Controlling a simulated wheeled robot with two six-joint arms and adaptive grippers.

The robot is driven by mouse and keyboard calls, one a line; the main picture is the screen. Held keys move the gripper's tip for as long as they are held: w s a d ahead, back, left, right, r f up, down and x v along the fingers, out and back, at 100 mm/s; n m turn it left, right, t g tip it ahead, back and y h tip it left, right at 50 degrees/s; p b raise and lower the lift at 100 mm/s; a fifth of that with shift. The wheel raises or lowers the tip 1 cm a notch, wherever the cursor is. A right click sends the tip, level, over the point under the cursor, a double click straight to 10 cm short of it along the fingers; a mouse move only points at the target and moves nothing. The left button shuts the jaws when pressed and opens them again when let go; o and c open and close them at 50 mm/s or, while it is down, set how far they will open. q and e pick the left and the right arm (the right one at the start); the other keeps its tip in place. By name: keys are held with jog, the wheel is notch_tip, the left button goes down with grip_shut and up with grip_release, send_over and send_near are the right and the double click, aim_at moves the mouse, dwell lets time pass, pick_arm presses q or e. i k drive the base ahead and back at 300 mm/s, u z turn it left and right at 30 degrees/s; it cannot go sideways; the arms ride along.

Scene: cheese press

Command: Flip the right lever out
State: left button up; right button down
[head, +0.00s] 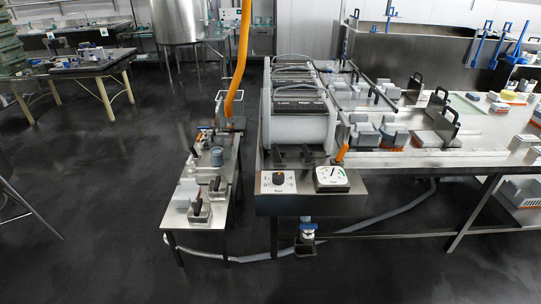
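The cheese press (299,122) stands in the middle, with a grey body and dark panels along its top. At its front foot are two small dark levers, a left lever (279,156) and a right lever (308,153). They are too small to tell exactly how each is turned. An orange handle (342,152) slants up to their right. Neither of my grippers is in view.
A low steel side table (209,211) with grey parts stands left of the press. A long steel table (480,130) with moulds runs right. A grey hose (380,216) lies on the floor. Open dark floor (110,190) is at the left and front.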

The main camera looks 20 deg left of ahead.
aim_at(307, 154)
jog(key=u, duration=1.15)
jog(key=i, duration=0.5)
